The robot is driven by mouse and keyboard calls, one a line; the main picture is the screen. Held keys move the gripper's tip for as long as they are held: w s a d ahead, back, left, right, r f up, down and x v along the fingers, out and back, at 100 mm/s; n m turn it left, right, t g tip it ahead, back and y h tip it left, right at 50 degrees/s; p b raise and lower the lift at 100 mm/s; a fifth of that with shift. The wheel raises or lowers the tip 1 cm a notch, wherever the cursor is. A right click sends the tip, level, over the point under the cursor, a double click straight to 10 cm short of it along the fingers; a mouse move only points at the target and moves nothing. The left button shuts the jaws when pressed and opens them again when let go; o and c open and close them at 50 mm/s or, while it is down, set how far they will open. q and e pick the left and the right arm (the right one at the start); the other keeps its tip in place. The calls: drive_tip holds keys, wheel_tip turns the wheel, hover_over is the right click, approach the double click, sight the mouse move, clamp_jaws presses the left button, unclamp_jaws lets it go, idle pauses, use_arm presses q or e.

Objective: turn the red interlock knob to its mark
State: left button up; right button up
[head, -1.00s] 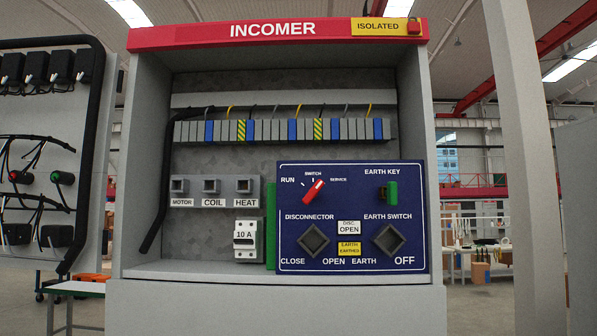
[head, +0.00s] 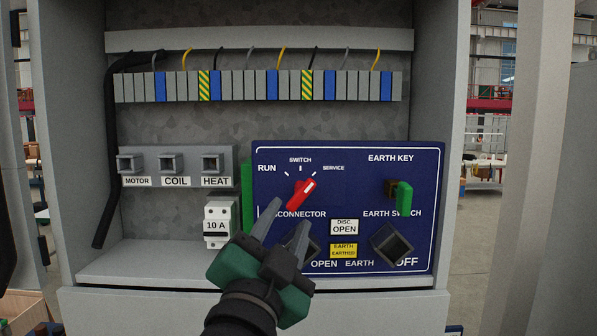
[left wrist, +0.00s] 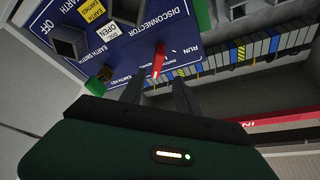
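The red interlock knob (head: 300,194) sits on the blue panel (head: 350,184), its white-tipped end tilted up and right toward the SERVICE label. RUN and SWITCH labels stand left of and above it. My left gripper (head: 289,214) is open, its two grey fingers pointing up at the panel just below the knob, with nothing between them. In the left wrist view the knob (left wrist: 158,61) shows beyond the fingertips (left wrist: 157,88), roughly in line with the gap. Contact with the knob cannot be told. My right gripper is in no view.
The green earth key (head: 404,197) sticks out at the panel's right. Dark square sockets, one being the earth switch socket (head: 391,245), project below; my gripper partly hides the disconnector one. A 10 A breaker (head: 217,222) and the cabinet's right wall (head: 450,130) flank the panel.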

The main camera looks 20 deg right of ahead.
sight(305, 185)
use_arm(q)
drive_tip(key=p+x, duration=0.1)
drive_tip(key=x, duration=0.2)
drive_tip(key=p+x, duration=0.2)
drive_tip(key=x, duration=0.2)
drive_tip(key=p+x, duration=0.1)
drive_tip(key=x, duration=0.3)
drive_tip(key=shift+w+d+f+p, duration=0.2)
drive_tip(key=shift+d+f+p, duration=0.1)
drive_tip(key=shift+d+f, duration=0.05)
drive_tip(key=shift+w+d, duration=0.25)
drive_tip(key=shift+d, duration=0.05)
drive_tip(key=shift+s+a+r, duration=0.1)
drive_tip(key=shift+s+a, duration=0.1)
drive_tip(key=shift+a, duration=0.25)
drive_tip(key=shift+c, duration=0.6)
drive_tip(key=shift+w+a, duration=0.1)
drive_tip(key=shift+w, duration=0.05)
drive_tip(key=c, duration=0.5)
clamp_jaws()
